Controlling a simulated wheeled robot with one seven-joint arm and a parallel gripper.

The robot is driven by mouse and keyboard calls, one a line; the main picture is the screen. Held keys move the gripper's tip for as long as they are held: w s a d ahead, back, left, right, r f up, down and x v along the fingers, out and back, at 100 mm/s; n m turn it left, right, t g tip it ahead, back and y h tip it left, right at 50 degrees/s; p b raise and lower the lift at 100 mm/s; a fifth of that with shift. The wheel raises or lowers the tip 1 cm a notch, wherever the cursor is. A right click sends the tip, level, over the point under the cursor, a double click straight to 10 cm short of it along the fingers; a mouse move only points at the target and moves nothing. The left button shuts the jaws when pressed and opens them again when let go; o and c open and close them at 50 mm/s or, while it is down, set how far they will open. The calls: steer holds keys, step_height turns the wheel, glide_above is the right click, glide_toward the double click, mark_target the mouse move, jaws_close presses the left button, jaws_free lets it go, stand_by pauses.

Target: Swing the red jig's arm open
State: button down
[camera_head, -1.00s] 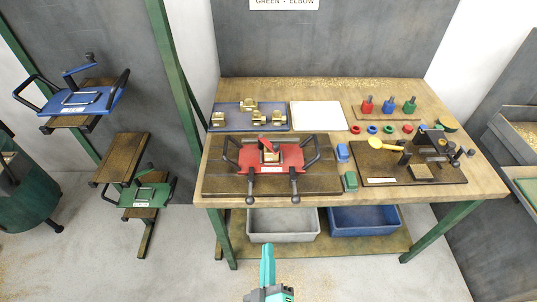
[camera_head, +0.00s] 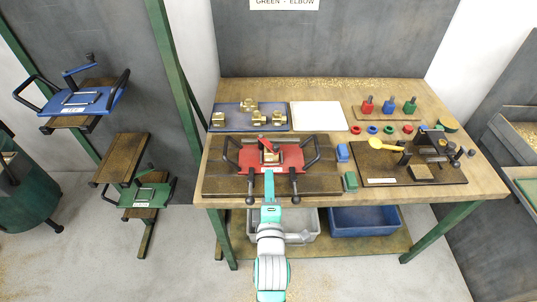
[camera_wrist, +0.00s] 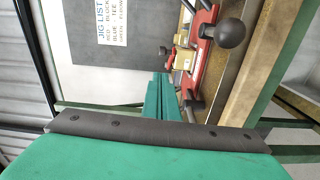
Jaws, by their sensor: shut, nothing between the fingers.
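The red jig (camera_head: 290,155) sits on a dark board at the front left of the bench, with black loop handles at both sides and two ball-ended levers at its front. A brass piece (camera_head: 269,155) shows in its middle. My gripper (camera_head: 269,177) is shut and empty at the jig's front edge, between the two levers; whether it touches the jig I cannot tell. In the wrist view the shut teal fingers (camera_wrist: 161,82) point toward the red jig (camera_wrist: 201,45), with a black ball knob (camera_wrist: 231,33) near at upper right. The jig's front middle is partly hidden by my gripper.
A drilling station (camera_head: 430,160) stands at right. Bins (camera_head: 365,219) are below.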

steer(key=shift+w, duration=0.1)
steer(key=w, duration=0.9)
steer(key=shift+w, duration=0.35)
steer(key=shift+a+f, duration=0.1)
